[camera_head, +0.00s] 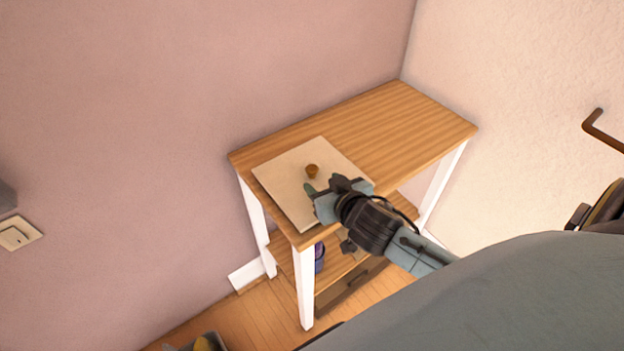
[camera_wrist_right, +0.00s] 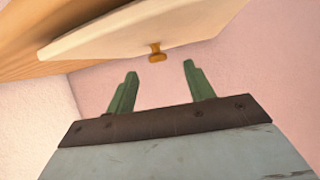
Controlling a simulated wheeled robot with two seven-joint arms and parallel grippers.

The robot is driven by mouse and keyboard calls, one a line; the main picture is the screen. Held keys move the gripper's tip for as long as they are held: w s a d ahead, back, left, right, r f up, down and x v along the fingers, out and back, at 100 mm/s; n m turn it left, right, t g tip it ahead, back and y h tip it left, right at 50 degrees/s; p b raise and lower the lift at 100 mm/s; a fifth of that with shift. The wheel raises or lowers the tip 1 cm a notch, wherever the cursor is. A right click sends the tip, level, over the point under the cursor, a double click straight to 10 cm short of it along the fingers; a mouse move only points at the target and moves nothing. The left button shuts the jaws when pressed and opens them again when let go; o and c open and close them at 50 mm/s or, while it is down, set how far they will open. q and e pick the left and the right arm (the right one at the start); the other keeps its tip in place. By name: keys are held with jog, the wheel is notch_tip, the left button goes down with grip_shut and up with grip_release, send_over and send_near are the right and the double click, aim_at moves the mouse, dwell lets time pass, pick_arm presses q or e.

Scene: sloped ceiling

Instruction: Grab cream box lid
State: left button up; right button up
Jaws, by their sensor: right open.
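The cream box lid (camera_head: 290,178) is a flat cream square with a small brown knob (camera_head: 312,171) near its middle. It lies at the left end of the wooden table top. My right gripper (camera_head: 309,190) is over the near side of the lid, close to the knob. In the right wrist view the lid (camera_wrist_right: 120,32) and its knob (camera_wrist_right: 157,52) show just beyond the green fingertips. The right gripper (camera_wrist_right: 160,72) is open and empty, with the knob beyond the gap between its fingers. My left gripper is not in view.
The wooden table (camera_head: 400,115) has white legs and a clear right half. Its lower shelf holds a dark blue item (camera_head: 319,257), partly hidden. Walls stand close behind and to the right. A grey container (camera_head: 208,342) is on the floor at the bottom left.

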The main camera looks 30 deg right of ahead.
aim_at(314, 171)
jog(key=x, duration=0.2)
jog(key=shift+w+f, duration=0.15)
jog(key=shift+w, duration=0.2)
jog(key=shift+w+d+f, duration=0.1)
jog(key=shift+w+d, duration=0.05)
jog(key=shift+w, duration=0.25)
jog(key=b+x, duration=0.1)
jog(key=x, duration=0.4)
jog(key=shift+d+r, duration=0.15)
jog(key=shift+r, duration=0.05)
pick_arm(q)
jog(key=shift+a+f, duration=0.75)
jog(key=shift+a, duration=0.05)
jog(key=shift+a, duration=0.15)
pick_arm(e)
jog(key=shift+r, duration=0.1)
grip_shut()
